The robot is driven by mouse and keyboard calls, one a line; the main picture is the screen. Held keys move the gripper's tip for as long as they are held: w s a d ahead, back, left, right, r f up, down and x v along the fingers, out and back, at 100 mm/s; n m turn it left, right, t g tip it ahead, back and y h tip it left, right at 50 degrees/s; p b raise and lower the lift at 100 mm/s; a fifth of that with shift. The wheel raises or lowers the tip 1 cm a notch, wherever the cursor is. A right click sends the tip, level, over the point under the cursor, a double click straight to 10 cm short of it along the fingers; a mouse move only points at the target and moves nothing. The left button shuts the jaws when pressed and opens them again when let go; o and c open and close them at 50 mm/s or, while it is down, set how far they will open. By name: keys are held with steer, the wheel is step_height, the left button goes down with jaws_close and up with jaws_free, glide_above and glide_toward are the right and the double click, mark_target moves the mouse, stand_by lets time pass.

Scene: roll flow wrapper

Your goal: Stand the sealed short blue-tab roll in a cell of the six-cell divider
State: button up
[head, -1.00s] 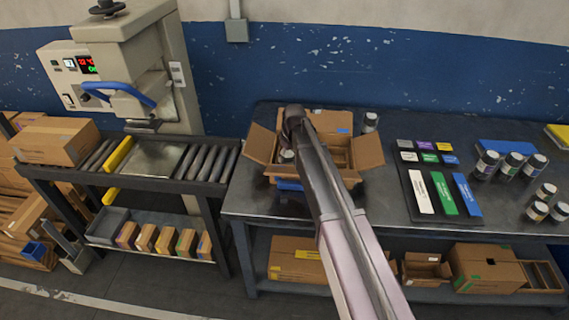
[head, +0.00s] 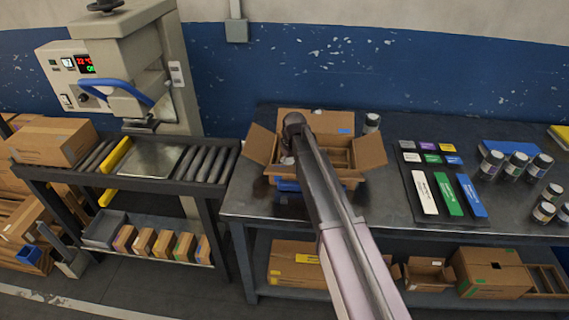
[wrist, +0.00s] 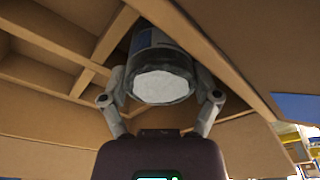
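The roll (wrist: 161,62) is a short dark cylinder with a pale round end facing the wrist camera and a blue patch on its side. My gripper (wrist: 160,78) has one finger on each side of the roll and looks closed on it. The roll is among the cardboard walls of the divider (wrist: 48,70); whether its far end touches the bottom is hidden. In the head view the divider (head: 338,158) sits in an open carton (head: 369,153) on the dark bench.
A jar-like roll (head: 371,122) stands behind the carton. To the right lie a dark board (head: 424,210) with coloured strips and several standing rolls (head: 514,165). A sealing machine (head: 120,70) and roller conveyor (head: 207,160) are on the left. The carton's flaps stand out around it.

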steer(key=shift+o, duration=0.4)
steer(key=shift+r, duration=0.2)
step_height(320, 180, up, 12)
steer(key=s+d+p, duration=0.1)
steer(key=p, duration=1.1)
steer(key=shift+s, duration=0.15)
steer(key=shift+d+f, duration=0.1)
steer(key=shift+f, duration=0.05)
stand_by(0.5)
steer(key=s+d+m, duration=0.1)
steer(key=s+d, duration=0.3)
steer(key=s+d+m, duration=0.1)
steer(key=s+d, duration=0.2)
steer(key=s, duration=0.1)
steer(key=s+d+m, duration=0.2)
steer(key=s+d, duration=0.2)
steer(key=shift+d+g+h, duration=0.3)
steer(key=s+d+m, duration=0.4)
steer(key=s+d, duration=0.5)
steer(key=s, duration=0.3)
steer(key=shift+s+m+g+h, duration=0.3)
steer(key=shift+s+g, duration=0.05)
steer(key=shift+g, duration=0.05)
